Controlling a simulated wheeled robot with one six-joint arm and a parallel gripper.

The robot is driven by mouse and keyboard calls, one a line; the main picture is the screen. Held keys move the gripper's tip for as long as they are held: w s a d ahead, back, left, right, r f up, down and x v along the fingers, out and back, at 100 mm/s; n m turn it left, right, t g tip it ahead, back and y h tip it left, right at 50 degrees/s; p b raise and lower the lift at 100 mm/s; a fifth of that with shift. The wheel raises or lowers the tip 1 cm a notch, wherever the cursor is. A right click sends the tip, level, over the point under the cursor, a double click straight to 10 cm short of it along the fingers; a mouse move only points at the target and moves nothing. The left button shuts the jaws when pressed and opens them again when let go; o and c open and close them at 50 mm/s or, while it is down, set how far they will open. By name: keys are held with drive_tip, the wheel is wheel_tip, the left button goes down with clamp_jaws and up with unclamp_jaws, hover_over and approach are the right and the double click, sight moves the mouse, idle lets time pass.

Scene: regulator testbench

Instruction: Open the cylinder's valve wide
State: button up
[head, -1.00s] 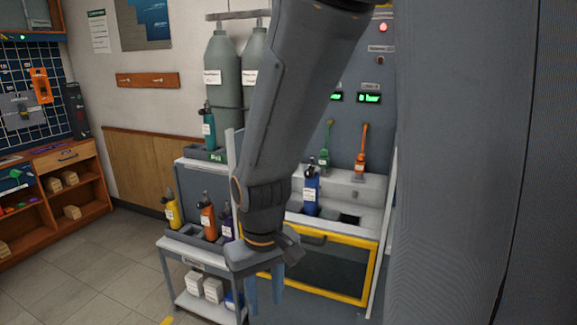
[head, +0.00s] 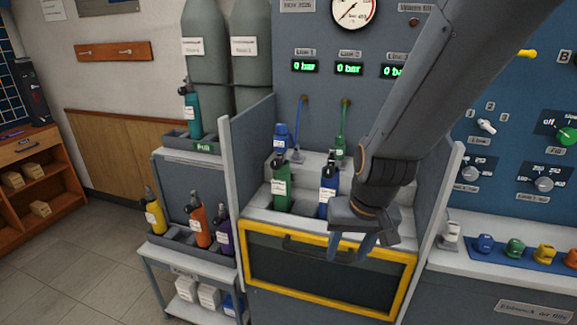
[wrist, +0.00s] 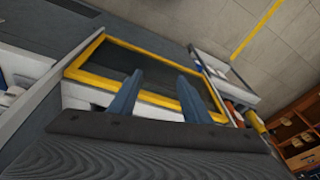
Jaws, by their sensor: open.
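In the head view a green cylinder (head: 281,186) and a blue cylinder (head: 327,190) stand upright in the bench's trough, each with a dark valve top. The tasked cylinder cannot be told from the frames. My gripper (head: 351,250) hangs fingers down in front of the bench, just right of and below the blue cylinder, near the yellow-framed door. It is open and empty. My arm hides the right part of the trough. The wrist view shows both fingers apart (wrist: 160,75) over the yellow-framed door (wrist: 150,80), with no cylinder between them.
A teal cylinder (head: 191,110) stands in a rack marked full. Yellow (head: 154,215), orange (head: 199,226) and purple (head: 223,236) cylinders stand on a cart at left. Side panels (head: 236,190) flank the trough. Hoses (head: 343,130) hang behind it. Line displays (head: 349,68) read 0 bar.

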drive_tip(key=w+a+m+t+b, duration=0.2)
drive_tip(key=w+a+t, duration=0.2)
drive_tip(key=w+a, duration=0.5)
drive_tip(key=m+t+h+b, duration=0.6)
drive_tip(key=m+t+h, duration=0.1)
drive_tip(key=m+t, duration=0.25)
approach(275, 166)
drive_tip(key=w, duration=0.1)
drive_tip(key=shift+t, duration=0.45)
drive_tip(key=x, duration=0.8)
drive_tip(key=shift+d+f, duration=0.2)
drive_tip(key=shift+f, duration=0.15)
drive_tip(key=shift+s, duration=0.1)
drive_tip(key=shift+c, duration=0.2)
drive_tip(key=shift+n+p, duration=0.25)
drive_tip(key=shift+p, duration=0.1)
drive_tip(key=c, duration=1)
